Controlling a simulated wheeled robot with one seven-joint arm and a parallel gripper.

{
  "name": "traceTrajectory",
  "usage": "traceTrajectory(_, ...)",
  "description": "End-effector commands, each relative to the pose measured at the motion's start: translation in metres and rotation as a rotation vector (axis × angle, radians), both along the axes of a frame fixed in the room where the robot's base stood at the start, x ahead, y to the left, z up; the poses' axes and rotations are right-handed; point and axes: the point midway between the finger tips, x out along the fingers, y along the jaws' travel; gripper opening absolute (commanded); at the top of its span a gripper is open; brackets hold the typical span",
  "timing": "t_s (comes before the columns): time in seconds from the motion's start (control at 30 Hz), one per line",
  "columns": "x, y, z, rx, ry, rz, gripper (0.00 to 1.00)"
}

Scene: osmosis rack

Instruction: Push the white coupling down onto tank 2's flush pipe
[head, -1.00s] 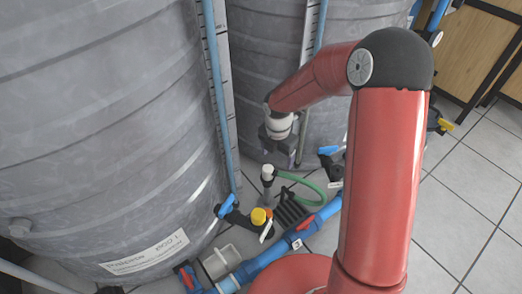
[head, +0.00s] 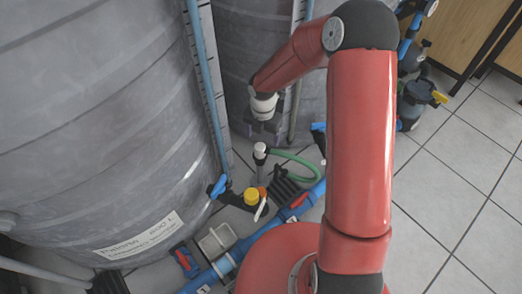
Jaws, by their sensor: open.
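The white coupling (head: 260,148) is a small pale cap at the top of a short upright grey pipe (head: 259,162) between the two big tanks. A green hose (head: 296,156) curves off to the right beside it. I cannot tell how far down the coupling sits. My gripper (head: 262,127) hangs from the arm just above the coupling in the picture, in front of the rear tank. It is open, small and dark in this view; the gap in height and depth to the coupling is hard to judge. Nothing shows between its jaws.
A large grey tank (head: 100,130) with a label fills the left, and another (head: 245,50) stands behind. Blue pipework (head: 255,248) with valves, a yellow cap (head: 251,196) and a black ribbed part (head: 285,190) crowd the floor. Tiled floor (head: 450,190) is open at right.

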Motion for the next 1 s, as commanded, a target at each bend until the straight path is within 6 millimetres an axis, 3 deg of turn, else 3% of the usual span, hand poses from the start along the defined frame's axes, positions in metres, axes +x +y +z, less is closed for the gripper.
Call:
traceTrajectory(0.23, -0.002, 0.000, -0.006, 0.000, 0.000, 0.001, 0.76)
traceTrajectory(0.57, -0.011, 0.001, -0.050, 0.000, 0.001, 0.001, 0.76)
traceTrajectory(0.93, -0.011, 0.001, -0.051, 0.000, -0.001, 0.000, 0.76)
traceTrajectory(1.0, -0.011, 0.001, -0.051, 0.000, -0.001, 0.000, 0.67)
